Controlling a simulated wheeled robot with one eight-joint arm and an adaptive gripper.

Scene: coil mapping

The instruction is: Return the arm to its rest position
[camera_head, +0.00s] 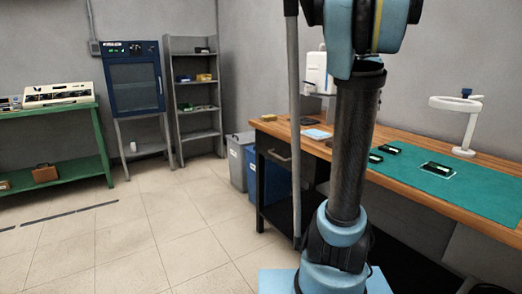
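My arm stands upright in the right half of the head view, with light blue joints and dark links. It rises from my light blue base at the bottom and runs out of the top edge. Its end and my gripper are out of view, so what the gripper holds is hidden. A thin grey pole, apparently part of my body, stands just left of the arm.
A wooden workbench (268,127) with a green mat (478,193) is behind and right of my arm. Several small dark items and a white ring lamp (464,124) stand on it. Bins (238,165), a shelf (199,131), a blue cabinet (135,85) and a green bench (68,113) line the back. The left floor is clear.

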